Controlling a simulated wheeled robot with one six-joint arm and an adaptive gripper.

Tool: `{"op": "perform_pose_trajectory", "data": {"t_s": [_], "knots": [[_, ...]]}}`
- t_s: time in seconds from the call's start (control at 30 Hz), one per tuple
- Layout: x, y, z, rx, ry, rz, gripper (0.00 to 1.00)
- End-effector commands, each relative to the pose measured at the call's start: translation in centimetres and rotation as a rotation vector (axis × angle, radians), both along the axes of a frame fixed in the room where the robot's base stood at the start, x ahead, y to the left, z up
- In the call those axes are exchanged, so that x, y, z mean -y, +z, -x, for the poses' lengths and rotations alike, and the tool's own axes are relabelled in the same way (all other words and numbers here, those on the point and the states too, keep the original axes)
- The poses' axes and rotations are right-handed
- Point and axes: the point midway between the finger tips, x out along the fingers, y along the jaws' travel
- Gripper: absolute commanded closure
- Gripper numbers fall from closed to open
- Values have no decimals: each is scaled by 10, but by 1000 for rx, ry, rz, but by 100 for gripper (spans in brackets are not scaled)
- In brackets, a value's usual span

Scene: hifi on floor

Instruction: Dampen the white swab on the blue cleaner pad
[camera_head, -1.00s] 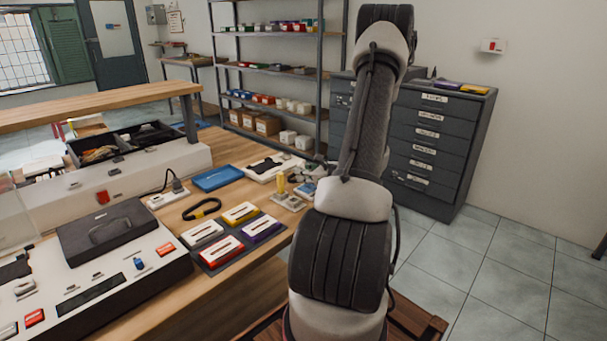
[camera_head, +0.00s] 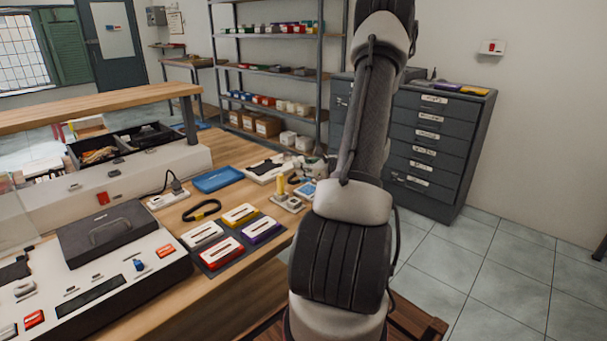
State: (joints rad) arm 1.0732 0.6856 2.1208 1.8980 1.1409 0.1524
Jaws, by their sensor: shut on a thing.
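The blue cleaner pad (camera_head: 307,189) shows as a small blue patch in a pale holder at the right edge of the bench, partly behind my arm. My gripper (camera_head: 314,170) is small and mostly hidden by my arm, close above and behind the pad. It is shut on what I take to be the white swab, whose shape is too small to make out. I cannot tell whether the swab touches the pad.
Beside the pad stands a yellow cylinder (camera_head: 281,185) on a grey block (camera_head: 288,203). A blue tray (camera_head: 217,179), a white tray with a black item (camera_head: 265,168), a black strap (camera_head: 202,210) and several coloured cases on a dark mat (camera_head: 213,267) share the bench.

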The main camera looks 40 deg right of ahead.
Motion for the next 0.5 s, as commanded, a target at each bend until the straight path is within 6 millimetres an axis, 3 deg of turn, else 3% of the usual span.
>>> {"op": "perform_pose_trajectory", "data": {"t_s": [0.5], "knots": [[0,42,0,1,1,2,100]]}}
